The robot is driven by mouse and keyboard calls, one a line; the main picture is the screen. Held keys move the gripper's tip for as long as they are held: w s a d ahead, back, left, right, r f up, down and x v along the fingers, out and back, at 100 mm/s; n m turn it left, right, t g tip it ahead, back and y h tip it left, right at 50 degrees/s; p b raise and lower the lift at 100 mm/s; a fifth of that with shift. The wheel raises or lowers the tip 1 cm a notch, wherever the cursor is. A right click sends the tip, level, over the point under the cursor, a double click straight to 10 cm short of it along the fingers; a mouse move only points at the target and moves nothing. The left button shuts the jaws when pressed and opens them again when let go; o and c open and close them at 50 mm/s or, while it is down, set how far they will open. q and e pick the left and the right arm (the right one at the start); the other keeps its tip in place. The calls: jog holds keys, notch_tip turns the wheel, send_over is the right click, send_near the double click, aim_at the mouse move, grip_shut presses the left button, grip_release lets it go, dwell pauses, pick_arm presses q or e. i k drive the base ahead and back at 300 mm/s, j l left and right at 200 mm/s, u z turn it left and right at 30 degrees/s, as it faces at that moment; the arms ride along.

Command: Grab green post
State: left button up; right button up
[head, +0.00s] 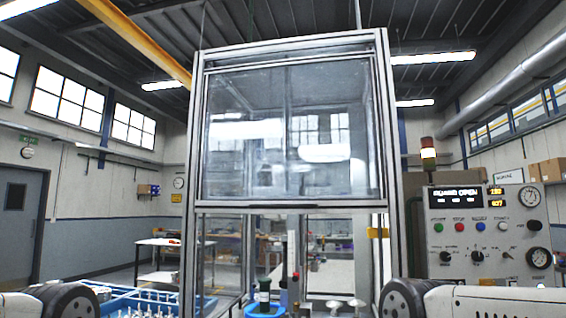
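A dark, upright post (264,291) stands at the bottom centre of the head view, in or behind a blue round part (264,310). It looks dark green to black, and I cannot tell for sure that it is the green post. Its lower end is hidden. To its right is a thin upright column (294,262) with a little red on it. Parts of my two arms show at the bottom left and bottom right corners, but neither gripper is in view.
A metal-framed enclosure (386,130) with its clear guard (290,130) raised stands ahead, open below. A blue crate (120,300) with several pale pegs is at lower left. Two silver knobs (333,305) sit right of the post. A control panel (485,232) stands at right.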

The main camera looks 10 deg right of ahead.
aim_at(264, 309)
jog(key=i+l+u, duration=0.15)
jog(key=i+u, duration=0.2)
jog(key=i+l+u, duration=0.7)
